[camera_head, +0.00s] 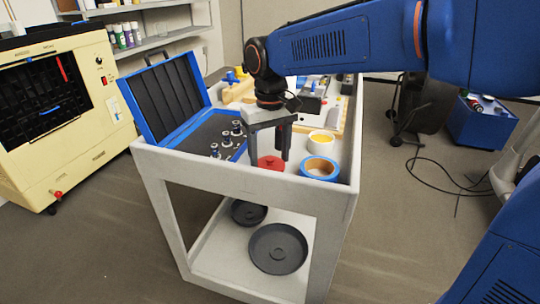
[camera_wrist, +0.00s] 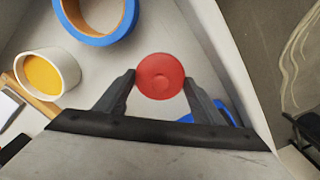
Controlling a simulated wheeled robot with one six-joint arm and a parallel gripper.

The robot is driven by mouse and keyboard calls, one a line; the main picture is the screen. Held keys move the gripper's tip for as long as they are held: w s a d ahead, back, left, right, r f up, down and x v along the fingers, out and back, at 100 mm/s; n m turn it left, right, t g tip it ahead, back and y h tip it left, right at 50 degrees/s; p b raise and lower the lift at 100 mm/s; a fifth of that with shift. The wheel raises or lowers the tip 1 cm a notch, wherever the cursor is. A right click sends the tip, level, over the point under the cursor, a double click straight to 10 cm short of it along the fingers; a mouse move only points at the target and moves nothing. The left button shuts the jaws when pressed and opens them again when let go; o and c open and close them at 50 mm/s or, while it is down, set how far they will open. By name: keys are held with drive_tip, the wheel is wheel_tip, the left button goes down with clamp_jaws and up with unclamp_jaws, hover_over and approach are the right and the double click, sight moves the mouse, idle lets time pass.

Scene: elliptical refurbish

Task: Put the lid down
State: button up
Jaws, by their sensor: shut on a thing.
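The lid (camera_head: 270,164) is a small red disc. In the head view it shows low between my gripper's fingers, just inside the near edge of the cart top. In the wrist view the round red lid (camera_wrist: 160,76) sits between the two fingertips, which touch its sides. My gripper (camera_head: 268,152) points down and is shut on the lid; its fingers also show in the wrist view (camera_wrist: 158,82). I cannot tell whether the lid touches the cart top.
A blue-rimmed tape roll (camera_head: 320,168) and a white cup with yellow contents (camera_head: 321,143) stand right of the gripper. An open blue case (camera_head: 182,108) with several metal pieces lies to the left. The white cart (camera_head: 250,180) has a raised edge; dark round pans (camera_head: 278,249) lie on its lower shelf.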

sight(271, 157)
drive_tip(key=o, duration=1)
drive_tip(key=shift+f, duration=0.1)
drive_tip(key=shift+o, duration=0.2)
wheel_tip(271, 157, up, 12)
drive_tip(key=shift+d, duration=0.1)
